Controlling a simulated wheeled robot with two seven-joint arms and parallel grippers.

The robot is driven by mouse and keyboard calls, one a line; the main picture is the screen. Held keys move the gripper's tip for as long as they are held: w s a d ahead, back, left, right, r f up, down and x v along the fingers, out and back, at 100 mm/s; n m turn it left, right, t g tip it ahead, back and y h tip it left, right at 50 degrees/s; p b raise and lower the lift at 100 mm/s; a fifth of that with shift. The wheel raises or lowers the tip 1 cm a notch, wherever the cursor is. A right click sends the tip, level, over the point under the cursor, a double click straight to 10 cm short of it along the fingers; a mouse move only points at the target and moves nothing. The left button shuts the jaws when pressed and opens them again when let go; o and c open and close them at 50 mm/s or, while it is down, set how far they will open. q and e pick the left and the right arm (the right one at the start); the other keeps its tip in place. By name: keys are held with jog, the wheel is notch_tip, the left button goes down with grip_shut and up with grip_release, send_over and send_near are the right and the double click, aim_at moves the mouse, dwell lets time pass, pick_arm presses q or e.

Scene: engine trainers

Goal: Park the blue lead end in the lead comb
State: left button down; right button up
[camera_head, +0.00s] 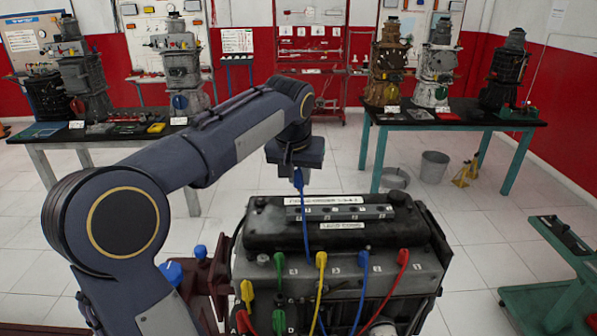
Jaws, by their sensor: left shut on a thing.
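My left gripper (297,163) is above the back left part of the engine, pointing down. It is shut on the blue lead end (298,179); its fingers are mostly hidden by the wrist. The blue lead (306,225) hangs from it down over the engine's dark top cover (270,228). A grey numbered bar (338,213) lies on that cover, right of the hanging lead; I cannot tell whether it is the lead comb. Green (279,262), yellow (321,262), another blue (362,260) and red (402,258) lead ends stand along the engine's front. My right gripper is out of view.
More yellow (247,290), red (242,321) and green (279,321) ends sit low at the engine's left front. A green cart (560,310) stands at right. Tables with engine models stand behind, with a grey bucket (434,168) on the open floor.

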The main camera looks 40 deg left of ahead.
aim_at(298, 187)
pick_arm(q)
notch_tip(298, 187, down, 3)
jog(key=b, duration=0.2)
jog(key=shift+f+b, duration=0.2)
jog(key=shift+b, duration=0.2)
jog(key=shift+f+b, duration=0.55)
jog(key=shift+f, duration=0.25)
jog(key=shift+f, duration=0.25)
jog(key=shift+f+b, duration=0.3)
jog(key=shift+f, duration=0.05)
jog(key=shift+f, duration=0.25)
dwell(0.4)
jog(key=c, duration=1.2)
grip_release()
jog(key=shift+s+r, duration=0.1)
jog(key=v, duration=0.7)
jog(key=shift+s+r, duration=0.15)
jog(key=shift+r, duration=0.15)
